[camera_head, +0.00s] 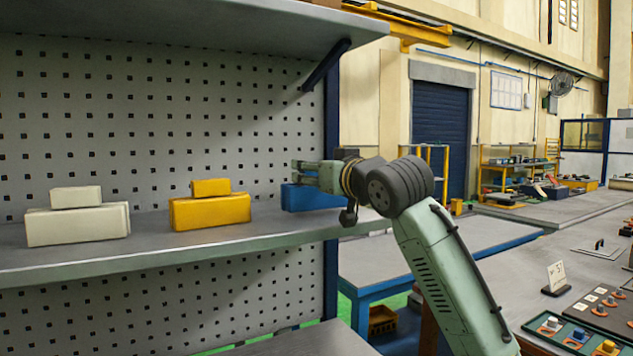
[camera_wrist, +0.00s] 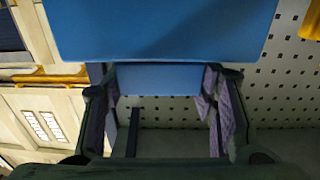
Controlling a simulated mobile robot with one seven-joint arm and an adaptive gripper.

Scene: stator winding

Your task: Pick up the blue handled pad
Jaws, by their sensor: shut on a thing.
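The blue handled pad (camera_head: 308,198) is at the right end of the shelf. My gripper (camera_head: 300,170) is over its top and hides its handle in the head view. In the wrist view the broad blue pad body (camera_wrist: 165,30) fills the top. Its smaller blue handle (camera_wrist: 160,79) lies between the two fingers of my gripper (camera_wrist: 160,88), which are shut on it. In the head view the pad looks level and at shelf height; I cannot tell whether it touches the shelf.
A yellow handled pad (camera_head: 210,211) and a white handled pad (camera_head: 78,224) stand to the left on the grey shelf (camera_head: 150,256). A perforated back panel (camera_head: 130,130) is behind, an upper shelf (camera_head: 190,18) above, and a dark blue post (camera_head: 331,130) close to my gripper.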

